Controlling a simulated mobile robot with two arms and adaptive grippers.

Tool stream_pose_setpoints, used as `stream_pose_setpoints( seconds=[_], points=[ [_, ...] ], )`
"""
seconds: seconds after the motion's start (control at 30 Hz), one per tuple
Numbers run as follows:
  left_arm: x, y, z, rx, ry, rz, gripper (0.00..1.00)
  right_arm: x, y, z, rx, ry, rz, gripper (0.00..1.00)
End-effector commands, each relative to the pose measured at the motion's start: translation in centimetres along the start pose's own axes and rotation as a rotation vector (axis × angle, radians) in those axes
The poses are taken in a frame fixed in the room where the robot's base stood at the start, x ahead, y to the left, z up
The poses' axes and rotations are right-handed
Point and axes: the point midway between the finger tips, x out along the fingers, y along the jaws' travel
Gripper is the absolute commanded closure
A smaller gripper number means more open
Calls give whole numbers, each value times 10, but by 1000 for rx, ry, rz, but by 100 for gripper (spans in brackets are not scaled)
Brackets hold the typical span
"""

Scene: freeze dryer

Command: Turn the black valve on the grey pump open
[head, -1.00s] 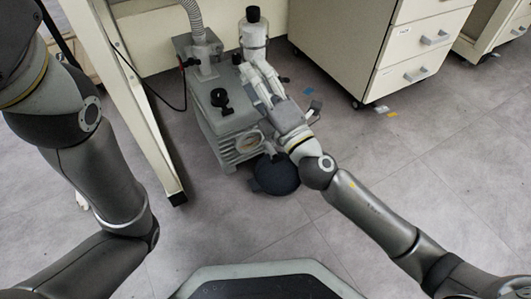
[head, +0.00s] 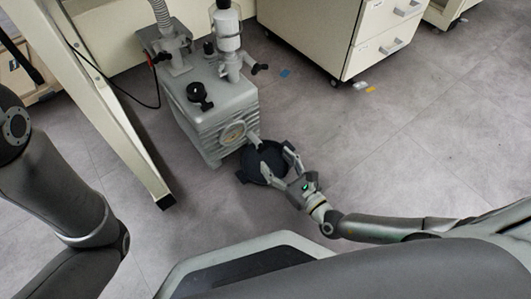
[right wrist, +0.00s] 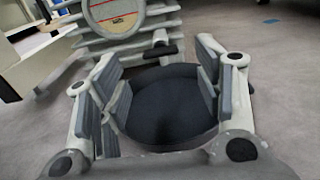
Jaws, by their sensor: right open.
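The grey pump (head: 225,110) stands on the floor, and its ribbed front with a round gauge-like window also shows in the right wrist view (right wrist: 115,15). A small black handle (right wrist: 160,50) sits on a spout low on the pump's front. A black knob (head: 200,96) is on the pump's top, and another black handle (head: 260,68) sticks out at its right. My right gripper (head: 276,154) is open and empty in front of the pump. In the right wrist view its fingers (right wrist: 157,62) lie on either side of the black handle, nearer the camera, without visible contact. My left gripper is out of view.
A round black pan (head: 258,170) lies on the floor below the spout, under my right gripper. A white table leg (head: 140,150) stands left of the pump. A drawer cabinet (head: 385,45) is behind at the right.

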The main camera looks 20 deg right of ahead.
Motion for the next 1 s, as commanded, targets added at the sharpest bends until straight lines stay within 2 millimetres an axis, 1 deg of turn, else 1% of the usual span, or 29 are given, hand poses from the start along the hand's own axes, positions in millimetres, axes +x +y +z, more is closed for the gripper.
stream_pose_setpoints(
  seconds=[0.03,0.1,0.2,0.3,0.43,0.67,0.7,1.0],
  points=[
    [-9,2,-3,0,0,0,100,12,0,-3,0,-5,-1,39],
    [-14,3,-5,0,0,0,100,24,0,-3,2,-4,-1,39],
    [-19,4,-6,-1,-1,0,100,38,0,-2,1,-3,-1,39],
    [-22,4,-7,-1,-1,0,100,48,0,-1,1,-2,-2,39],
    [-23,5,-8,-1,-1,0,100,54,0,0,1,0,-1,39],
    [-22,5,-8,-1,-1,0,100,54,0,0,1,1,-1,39],
    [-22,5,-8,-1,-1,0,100,54,0,0,1,1,-1,41],
    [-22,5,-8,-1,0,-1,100,54,0,0,1,1,-1,79]
  ],
)
